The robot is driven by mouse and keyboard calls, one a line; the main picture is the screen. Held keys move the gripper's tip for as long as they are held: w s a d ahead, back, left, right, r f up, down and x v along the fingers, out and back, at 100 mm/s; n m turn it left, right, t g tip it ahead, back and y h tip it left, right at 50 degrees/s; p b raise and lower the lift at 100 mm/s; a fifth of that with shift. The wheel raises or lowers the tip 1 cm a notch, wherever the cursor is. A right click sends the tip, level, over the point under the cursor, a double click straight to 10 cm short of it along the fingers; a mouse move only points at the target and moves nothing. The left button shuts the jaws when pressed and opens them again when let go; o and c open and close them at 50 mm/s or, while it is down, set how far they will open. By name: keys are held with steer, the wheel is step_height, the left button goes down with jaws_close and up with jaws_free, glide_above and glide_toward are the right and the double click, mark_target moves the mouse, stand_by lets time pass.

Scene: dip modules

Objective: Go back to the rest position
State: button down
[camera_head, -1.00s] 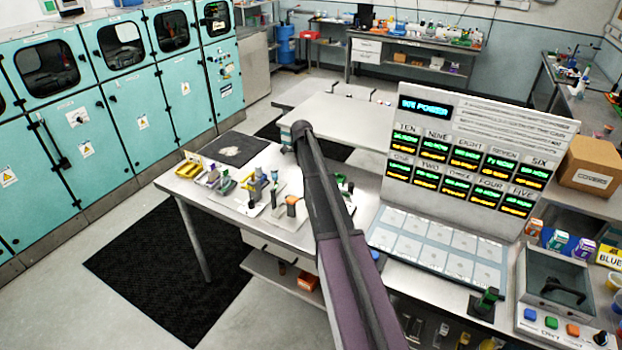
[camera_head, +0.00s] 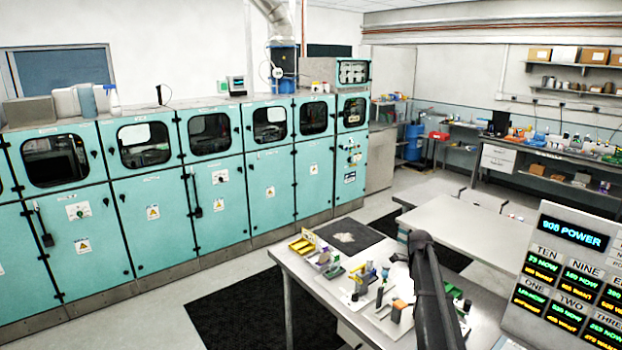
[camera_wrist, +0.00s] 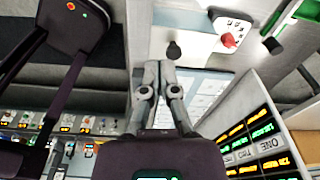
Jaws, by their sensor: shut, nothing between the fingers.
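My gripper (camera_wrist: 156,72) shows in the wrist view with its two grey fingers together and nothing between them. Below the fingertips in that view is a pale panel of light rectangles. A lit display board (camera_wrist: 262,135) with numbered readouts stands to the right of the gripper. In the head view my dark arm rises at the lower right, in front of the metal workbench (camera_head: 300,278). The gripper itself is not visible in the head view.
The display board (camera_head: 570,262) stands at the right edge of the head view. Small colored tools and parts lie on the workbench. Teal cabinets (camera_head: 220,205) line the left wall. A black floor mat (camera_head: 235,310) lies on open floor before them.

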steer(key=s+a+f+n+b, duration=0.4)
steer(key=s+a+n, duration=0.2)
steer(key=s+n, duration=0.3)
steer(key=s+a+f+n+b, duration=0.5)
steer(key=s+a+n, duration=0.2)
steer(key=s+n, duration=0.1)
steer(key=s+a+f+n+b, duration=0.4)
steer(key=s+a+f+n, duration=0.1)
steer(key=s+n, duration=0.4)
steer(key=shift+s+a+f+n+t+y+b, duration=0.15)
steer(key=shift+s+a+n+t+y+b, duration=0.2)
steer(key=shift+s+a, duration=0.6)
